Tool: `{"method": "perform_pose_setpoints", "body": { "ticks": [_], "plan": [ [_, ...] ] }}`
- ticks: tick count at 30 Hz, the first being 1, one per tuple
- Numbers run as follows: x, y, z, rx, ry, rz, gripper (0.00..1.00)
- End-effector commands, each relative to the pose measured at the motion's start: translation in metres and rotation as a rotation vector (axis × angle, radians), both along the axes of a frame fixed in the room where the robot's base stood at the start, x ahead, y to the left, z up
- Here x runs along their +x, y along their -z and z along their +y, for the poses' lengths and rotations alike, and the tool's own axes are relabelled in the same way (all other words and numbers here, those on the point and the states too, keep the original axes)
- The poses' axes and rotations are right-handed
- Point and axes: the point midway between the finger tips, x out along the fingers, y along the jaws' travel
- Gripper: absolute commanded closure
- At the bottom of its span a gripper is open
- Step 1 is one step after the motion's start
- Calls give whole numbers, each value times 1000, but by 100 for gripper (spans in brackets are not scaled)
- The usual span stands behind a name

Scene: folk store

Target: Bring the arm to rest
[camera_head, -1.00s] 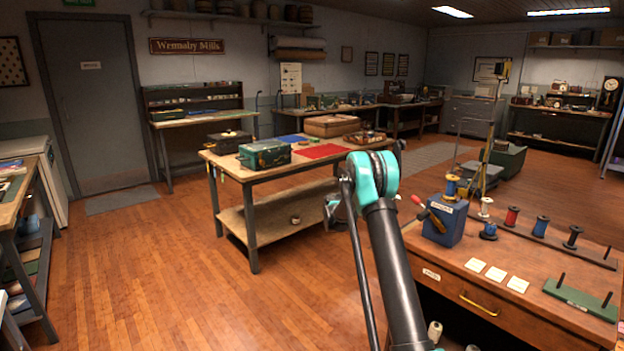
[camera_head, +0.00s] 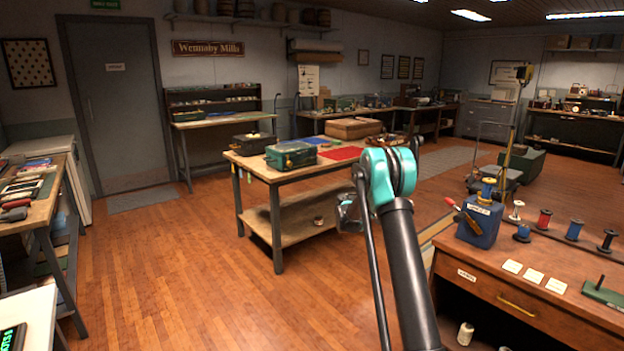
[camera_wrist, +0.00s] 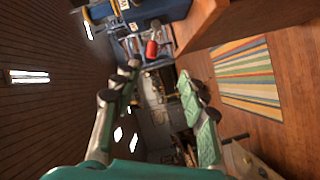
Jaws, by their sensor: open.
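My arm is raised in the middle of the head view, its teal joint in front of the middle worktable. My gripper (camera_head: 348,212) is mostly hidden behind that joint, with only a small grey part showing to its left. In the wrist view my gripper (camera_wrist: 158,80) has its two fingers spread wide apart, with nothing held between them. The wrist view is turned on its side.
A wooden desk (camera_head: 520,293) stands at right, bearing a blue box (camera_head: 480,222) and several spools. The middle worktable (camera_head: 262,172) carries a green toolbox (camera_head: 291,155). A striped rug (camera_wrist: 245,75) lies beside the desk. The wood floor at left centre is clear.

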Motion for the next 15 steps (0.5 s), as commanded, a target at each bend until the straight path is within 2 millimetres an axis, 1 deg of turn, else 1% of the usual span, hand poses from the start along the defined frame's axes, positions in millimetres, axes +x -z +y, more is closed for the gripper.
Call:
{"method": "perform_pose_setpoints", "body": {
  "ticks": [5, 11, 14, 15],
  "plan": [
    [-17, -4, -2, 58, -10, 23, 57],
    [-46, -6, -3, 157, -30, 58, 57],
    [-69, -7, -2, 229, -46, 81, 57],
    [-81, -7, -1, 263, -54, 91, 57]
  ]
}}
